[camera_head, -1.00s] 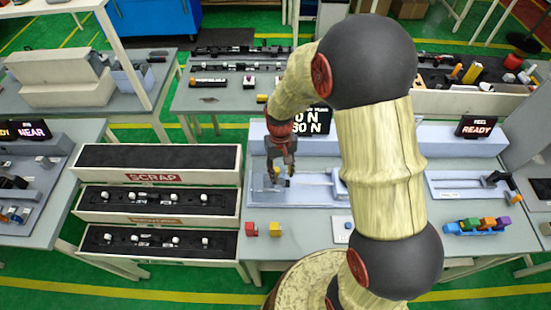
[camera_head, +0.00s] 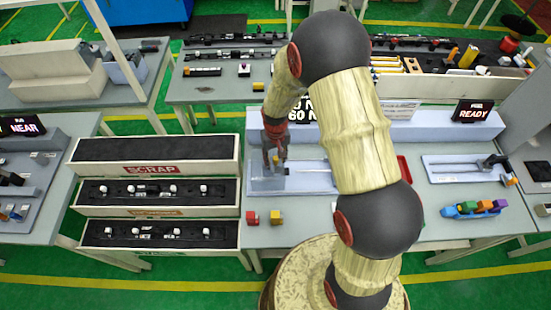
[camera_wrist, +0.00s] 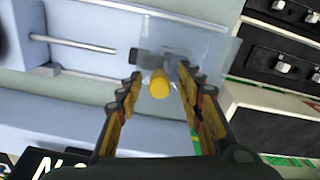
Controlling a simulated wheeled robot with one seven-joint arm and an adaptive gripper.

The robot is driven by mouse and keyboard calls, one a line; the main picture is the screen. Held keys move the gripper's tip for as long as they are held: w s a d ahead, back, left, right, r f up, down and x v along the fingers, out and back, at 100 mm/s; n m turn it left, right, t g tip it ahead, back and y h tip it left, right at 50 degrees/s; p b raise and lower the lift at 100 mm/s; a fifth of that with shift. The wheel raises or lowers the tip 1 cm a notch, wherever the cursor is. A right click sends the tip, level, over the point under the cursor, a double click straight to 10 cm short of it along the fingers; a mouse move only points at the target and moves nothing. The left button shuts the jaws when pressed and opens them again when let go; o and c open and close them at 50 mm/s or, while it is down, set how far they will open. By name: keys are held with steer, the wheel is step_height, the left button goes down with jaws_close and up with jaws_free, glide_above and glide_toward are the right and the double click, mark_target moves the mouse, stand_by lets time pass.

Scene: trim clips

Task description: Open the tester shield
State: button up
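The tester shield (camera_head: 256,182) is a clear, see-through cover over the left end of the pale blue tester (camera_head: 312,184). In the wrist view the shield (camera_wrist: 207,62) shows as a faint clear panel with a yellow knob (camera_wrist: 159,84) on a dark mount. My gripper (camera_head: 277,163) is above the shield, pointing down. In the wrist view my gripper (camera_wrist: 160,74) has its fingers spread on both sides of the knob, with gaps between. I cannot tell the knob's exact depth between the fingertips. In the head view the fingers mostly hide the knob.
A metal rod (camera_wrist: 75,44) lies along the tester beside the shield. A red block (camera_head: 252,217) and yellow block (camera_head: 275,217) sit on the table front. The scrap bin (camera_head: 150,170) stands close at left. A display sign (camera_head: 302,111) stands behind the gripper.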

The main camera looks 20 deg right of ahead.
jaws_close()
stand_by(0.5)
stand_by(0.4)
